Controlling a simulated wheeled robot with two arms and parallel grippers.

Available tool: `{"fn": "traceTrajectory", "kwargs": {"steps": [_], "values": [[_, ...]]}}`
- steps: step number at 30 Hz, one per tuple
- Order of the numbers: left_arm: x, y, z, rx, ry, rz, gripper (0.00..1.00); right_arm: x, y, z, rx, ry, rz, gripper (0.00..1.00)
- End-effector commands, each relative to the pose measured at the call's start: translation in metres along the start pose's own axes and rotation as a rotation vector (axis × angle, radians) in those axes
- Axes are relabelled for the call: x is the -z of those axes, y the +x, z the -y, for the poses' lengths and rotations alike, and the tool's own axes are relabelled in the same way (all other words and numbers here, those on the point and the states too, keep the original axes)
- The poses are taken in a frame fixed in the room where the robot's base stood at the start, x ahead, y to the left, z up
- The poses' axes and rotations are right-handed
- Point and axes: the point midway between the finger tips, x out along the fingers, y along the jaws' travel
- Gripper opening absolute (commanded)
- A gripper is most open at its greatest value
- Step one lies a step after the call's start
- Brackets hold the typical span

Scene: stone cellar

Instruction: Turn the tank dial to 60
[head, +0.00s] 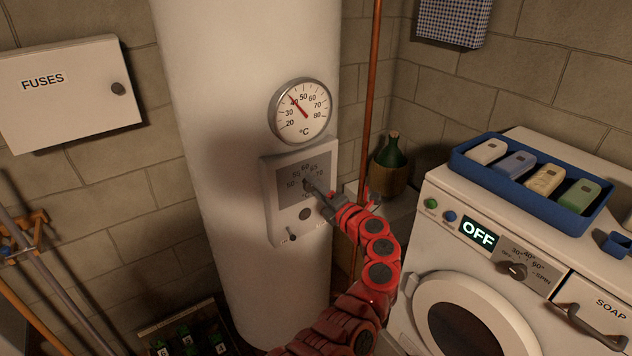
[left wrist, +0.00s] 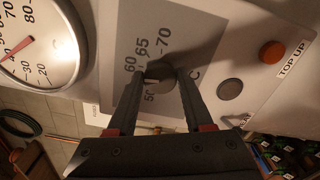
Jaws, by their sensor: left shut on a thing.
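The tank dial (left wrist: 160,70) is a round dark knob on the grey scale of the control panel (head: 269,190) on the white tank (head: 245,80). My left gripper (head: 312,188) reaches the dial from the lower right. In the left wrist view my left gripper (left wrist: 164,80) has one finger on each side of the knob and is shut on it. The scale shows 50, 60, 65 and 70 around the knob in that view. Where the dial points is not clear, and the gripper hides much of the dial in the head view. My right gripper is not in view.
A round thermometer (head: 300,111) above the panel reads about 40. A copper pipe (head: 373,90) and green bottle (head: 391,153) stand behind my arm; a washing machine (head: 440,271) stands right.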

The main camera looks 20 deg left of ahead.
Motion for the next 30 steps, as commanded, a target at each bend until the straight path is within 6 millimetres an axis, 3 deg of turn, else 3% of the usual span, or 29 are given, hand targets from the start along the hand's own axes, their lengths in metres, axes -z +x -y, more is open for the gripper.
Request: {"fn": "traceTrajectory", "kwargs": {"steps": [8, 25, 26, 30], "values": [[-0.0011, -0.0003, -0.0016, -0.001, 0.103, 0.001, 0.0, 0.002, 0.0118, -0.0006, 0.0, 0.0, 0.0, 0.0], [-0.0006, -0.0005, -0.0001, -0.001, 0.133, 0.001, 0.0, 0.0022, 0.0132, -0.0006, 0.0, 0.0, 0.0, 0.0], [-0.0006, -0.0004, -0.0001, -0.001, 0.132, 0.001, 0.55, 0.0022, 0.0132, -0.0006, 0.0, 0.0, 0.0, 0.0], [-0.0004, -0.0004, 0.0001, 0.0, 0.132, 0.0, 0.8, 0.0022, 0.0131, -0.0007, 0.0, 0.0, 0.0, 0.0]]}}
